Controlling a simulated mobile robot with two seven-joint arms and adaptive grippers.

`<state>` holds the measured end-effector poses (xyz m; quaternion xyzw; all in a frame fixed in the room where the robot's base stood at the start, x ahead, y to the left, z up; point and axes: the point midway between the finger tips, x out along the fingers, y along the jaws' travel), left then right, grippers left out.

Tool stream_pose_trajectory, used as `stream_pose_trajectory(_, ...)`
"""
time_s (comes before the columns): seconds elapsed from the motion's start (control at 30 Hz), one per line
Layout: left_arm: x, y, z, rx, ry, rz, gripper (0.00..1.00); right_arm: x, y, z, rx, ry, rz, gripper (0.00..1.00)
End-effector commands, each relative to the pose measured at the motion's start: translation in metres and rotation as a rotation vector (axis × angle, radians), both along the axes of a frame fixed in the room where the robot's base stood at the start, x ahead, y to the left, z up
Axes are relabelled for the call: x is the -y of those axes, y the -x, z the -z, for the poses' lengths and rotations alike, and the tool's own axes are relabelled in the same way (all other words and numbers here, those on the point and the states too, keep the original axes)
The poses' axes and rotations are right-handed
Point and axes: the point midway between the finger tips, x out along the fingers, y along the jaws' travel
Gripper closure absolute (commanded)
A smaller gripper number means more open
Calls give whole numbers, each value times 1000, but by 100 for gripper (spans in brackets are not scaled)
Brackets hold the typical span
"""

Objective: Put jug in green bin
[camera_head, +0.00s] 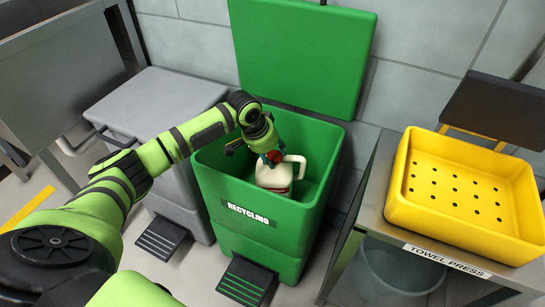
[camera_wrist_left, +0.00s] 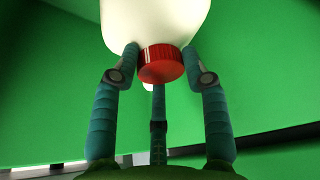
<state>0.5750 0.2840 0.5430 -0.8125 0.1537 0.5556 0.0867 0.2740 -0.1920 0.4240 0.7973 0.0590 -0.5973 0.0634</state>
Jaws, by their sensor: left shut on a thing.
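A white jug (camera_head: 272,179) with a red cap hangs inside the mouth of the green bin (camera_head: 253,233), which is labelled RECYCLING. My left gripper (camera_head: 271,156) is shut on the jug near its cap. In the left wrist view the jug (camera_wrist_left: 155,20) and its red cap (camera_wrist_left: 160,64) sit between the fingers of my left gripper (camera_wrist_left: 161,60), with green bin walls around them. The green lid (camera_head: 302,50) stands open behind. I cannot tell whether the jug touches the bin floor. My right gripper is not in view.
A grey bin (camera_head: 160,105) with a closed lid stands left of the green bin. A yellow perforated tray (camera_head: 420,215) sits on a metal stand labelled TOWEL PRESS at right, with a grey bucket (camera_head: 392,268) beneath. Pedals jut out in front of both bins.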

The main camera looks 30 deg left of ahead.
Motion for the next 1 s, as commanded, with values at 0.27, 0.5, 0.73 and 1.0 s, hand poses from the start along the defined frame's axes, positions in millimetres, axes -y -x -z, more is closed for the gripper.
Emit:
stream_pose_trajectory(0.27, 0, 0, 2, 2, 0, 1, 100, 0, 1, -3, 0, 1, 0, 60)
stream_pose_trajectory(0.5, 0, 0, 8, 1, 0, 1, 100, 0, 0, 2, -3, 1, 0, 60)
stream_pose_trajectory(0.73, 0, 0, 13, 1, 0, 1, 31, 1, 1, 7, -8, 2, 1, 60)
stream_pose_trajectory(1.0, 0, 0, 13, 1, 0, 1, 31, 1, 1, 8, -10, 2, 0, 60)
